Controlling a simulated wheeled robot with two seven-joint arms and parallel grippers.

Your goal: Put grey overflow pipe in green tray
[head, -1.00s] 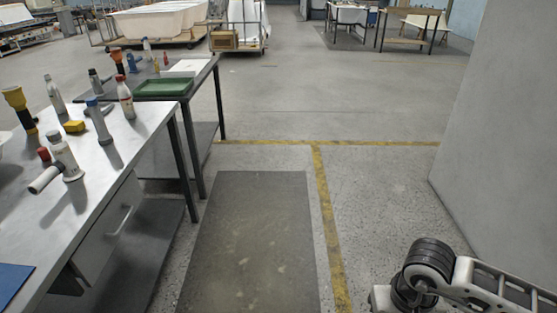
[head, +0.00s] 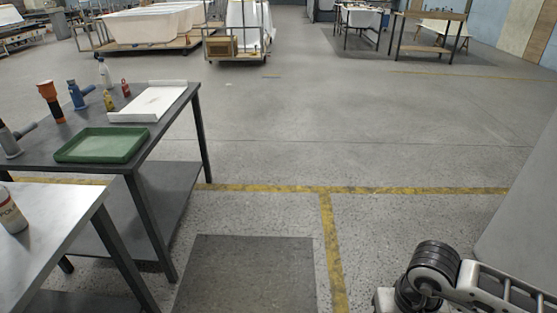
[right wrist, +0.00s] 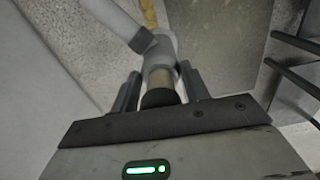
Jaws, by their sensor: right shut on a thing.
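The green tray (head: 101,158) lies on the dark far table at the left in the head view. It is shallow and looks empty. In the right wrist view my right gripper (right wrist: 160,82) is shut on a pale grey branched pipe (right wrist: 157,48), which looks like the grey overflow pipe. Its dark lower end sits between the fingers and its upper part points away from the gripper, over the floor. In the head view only part of my right arm shows at the lower right. My left gripper is not in view.
A white tray (head: 153,104) lies behind the green one. An orange-and-black funnel-like item (head: 51,101), a blue item (head: 78,95) and small bottles stand near it. The near metal table (head: 45,222) holds a white bottle (head: 9,212). A grey wall is close at right; floor ahead is clear.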

